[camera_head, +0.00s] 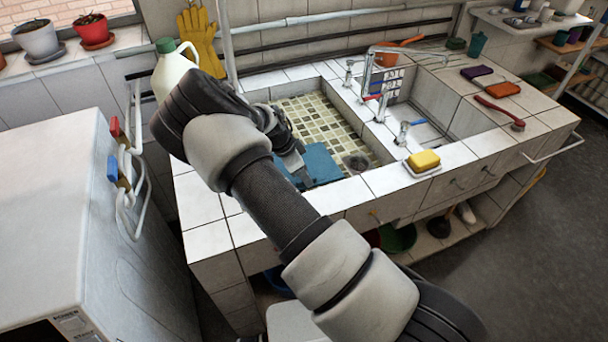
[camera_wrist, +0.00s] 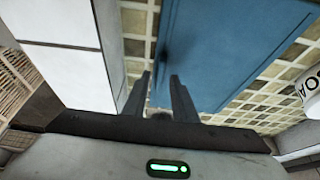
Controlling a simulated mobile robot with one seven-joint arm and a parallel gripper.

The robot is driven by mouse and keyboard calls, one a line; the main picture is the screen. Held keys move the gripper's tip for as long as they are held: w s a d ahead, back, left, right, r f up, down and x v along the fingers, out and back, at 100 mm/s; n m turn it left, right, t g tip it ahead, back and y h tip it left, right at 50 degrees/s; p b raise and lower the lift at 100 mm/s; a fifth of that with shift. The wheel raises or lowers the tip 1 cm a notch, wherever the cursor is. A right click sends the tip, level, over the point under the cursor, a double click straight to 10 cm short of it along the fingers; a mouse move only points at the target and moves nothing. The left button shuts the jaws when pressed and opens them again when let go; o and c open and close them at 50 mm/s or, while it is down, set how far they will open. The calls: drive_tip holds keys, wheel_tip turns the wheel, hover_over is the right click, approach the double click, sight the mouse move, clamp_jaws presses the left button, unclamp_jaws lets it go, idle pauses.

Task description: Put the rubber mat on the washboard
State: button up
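The blue rubber mat (camera_head: 322,163) lies in the left basin, near its front wall. It fills much of the wrist view (camera_wrist: 225,45), where its left edge runs between my fingers. My gripper (camera_head: 296,160) is over the left end of the mat, and my arm partly hides the basin. In the wrist view the two fingers of my gripper (camera_wrist: 160,76) stand apart, one on each side of the mat's edge; I cannot tell whether they touch it. A striped panel, possibly the washboard (camera_head: 393,88), shows in the right basin behind the taps.
Taps (camera_head: 380,100) rise between the basins. A yellow sponge (camera_head: 423,160) sits on the front ledge, a red brush (camera_head: 500,112) on the right ledge. A white jug (camera_head: 172,72) stands behind my arm. A white machine (camera_head: 55,205) stands at left.

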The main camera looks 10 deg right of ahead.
drive_tip(key=v, duration=1.2)
drive_tip(key=s+d+r+n+y, duration=0.1)
drive_tip(key=s+r+n+y, duration=0.1)
drive_tip(key=s+r, duration=0.3)
drive_tip(key=s+d+r+n+y, duration=0.1)
drive_tip(key=s+r+y, duration=0.15)
drive_tip(key=r, duration=0.45)
drive_tip(key=s+d+r+n+t, duration=0.1)
drive_tip(key=s+r+n+t, duration=0.1)
drive_tip(key=s+r+n, duration=0.4)
drive_tip(key=s+d+r+n+t, duration=0.1)
drive_tip(key=s+r+n, duration=0.5)
drive_tip(key=s, duration=1.1)
wheel_tip(320, 180, up, 3)
drive_tip(key=shift+d+r+n+t, duration=0.15)
drive_tip(key=shift+d+n+t, duration=0.25)
drive_tip(key=shift+t, duration=0.4)
drive_tip(key=shift+d, duration=0.15)
